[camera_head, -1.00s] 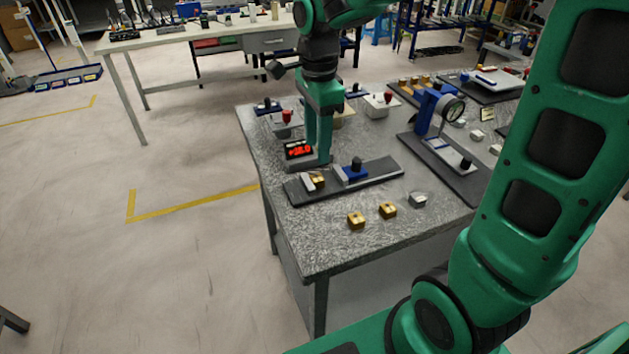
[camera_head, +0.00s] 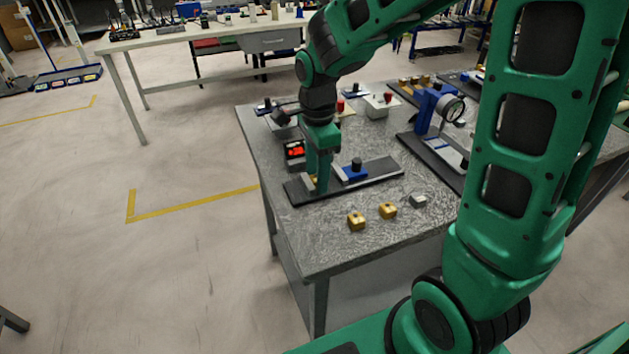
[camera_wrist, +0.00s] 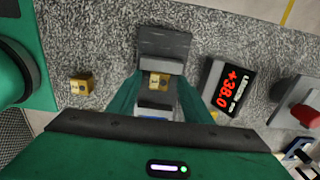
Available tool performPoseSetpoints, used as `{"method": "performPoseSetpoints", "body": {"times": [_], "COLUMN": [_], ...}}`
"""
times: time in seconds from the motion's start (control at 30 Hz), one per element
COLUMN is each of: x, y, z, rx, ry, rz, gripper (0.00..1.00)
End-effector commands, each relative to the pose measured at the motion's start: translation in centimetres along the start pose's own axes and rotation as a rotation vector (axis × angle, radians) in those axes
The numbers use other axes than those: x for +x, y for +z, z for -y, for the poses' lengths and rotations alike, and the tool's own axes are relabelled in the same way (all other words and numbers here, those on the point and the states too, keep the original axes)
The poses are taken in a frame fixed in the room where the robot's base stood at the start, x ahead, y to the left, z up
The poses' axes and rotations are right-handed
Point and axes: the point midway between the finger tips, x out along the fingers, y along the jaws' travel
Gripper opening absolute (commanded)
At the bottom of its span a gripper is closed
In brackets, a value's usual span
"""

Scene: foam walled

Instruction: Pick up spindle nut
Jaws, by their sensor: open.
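A small brass block (camera_wrist: 159,80), which looks like the spindle nut, sits between the grey jaws of a vise-like fixture (camera_head: 380,173) on a dark base plate. In the wrist view the fixture's plate (camera_wrist: 165,41) lies straight ahead of my gripper (camera_wrist: 158,88). The two green fingers are apart, one on each side of the block, with nothing visibly gripped. In the head view my gripper (camera_head: 318,187) points down over the fixture's left end and mostly hides the block. I cannot tell whether the fingers touch it.
Two loose brass blocks (camera_head: 356,221) (camera_head: 388,210) and a grey piece (camera_head: 418,199) lie on the table (camera_head: 330,235) in front of the fixture. A red digital display (camera_head: 295,150) stands close behind my gripper. A blue gauge stand (camera_head: 428,108) is at the right.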

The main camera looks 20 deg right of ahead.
Motion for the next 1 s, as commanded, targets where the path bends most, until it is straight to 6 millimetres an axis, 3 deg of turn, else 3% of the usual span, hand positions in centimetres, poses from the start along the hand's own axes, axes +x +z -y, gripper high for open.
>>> {"method": "performPoseSetpoints", "body": {"times": [0.07,0.2,0.27,0.67,1.0], "x": [0.0,0.0,0.0,-0.5,-4.7], "y": [0.0,0.0,0.0,0.0,0.7], "z": [0.0,0.0,0.0,0.1,-0.4], "rx": [0.0,0.0,0.0,0.0,-0.005], "ry": [0.0,0.0,0.0,-0.002,-0.005], "rz": [0.0,0.0,0.0,0.0,0.001], "gripper": [0.45,0.12,0.0,0.0,0.0]}}
